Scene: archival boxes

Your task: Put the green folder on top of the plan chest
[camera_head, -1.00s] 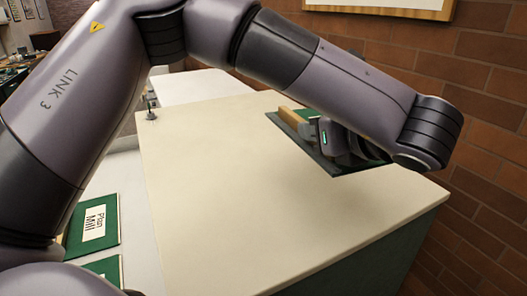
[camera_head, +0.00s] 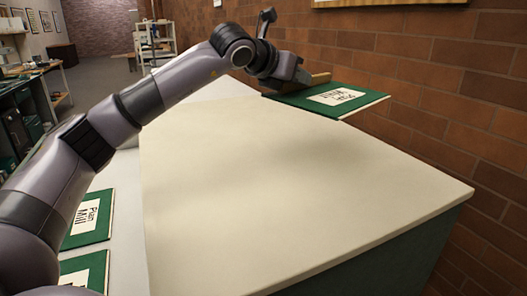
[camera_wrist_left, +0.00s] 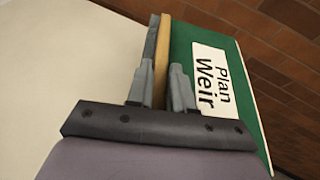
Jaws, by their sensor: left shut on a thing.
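The green folder (camera_head: 371,97) with a white label is at the far right edge of the plan chest (camera_head: 270,180), roughly flat, label up. Part of it reaches past the chest's edge toward the brick wall; I cannot tell whether it touches the top. My left gripper (camera_head: 303,77) is shut on the folder's tan raised strip (camera_head: 320,78). The left wrist view shows the fingers (camera_wrist_left: 160,88) on both sides of this strip (camera_wrist_left: 161,62), with the green cover (camera_wrist_left: 186,45) and its label reading "Plan Weir" to the right. My right gripper is not in view.
The chest's cream top is broad and bare. Two more green folders, one (camera_head: 74,232) above the other (camera_head: 98,262), lie on a pale surface at the left. A brick wall (camera_head: 430,80) runs close behind the chest. A shelf unit (camera_head: 155,42) stands far back.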

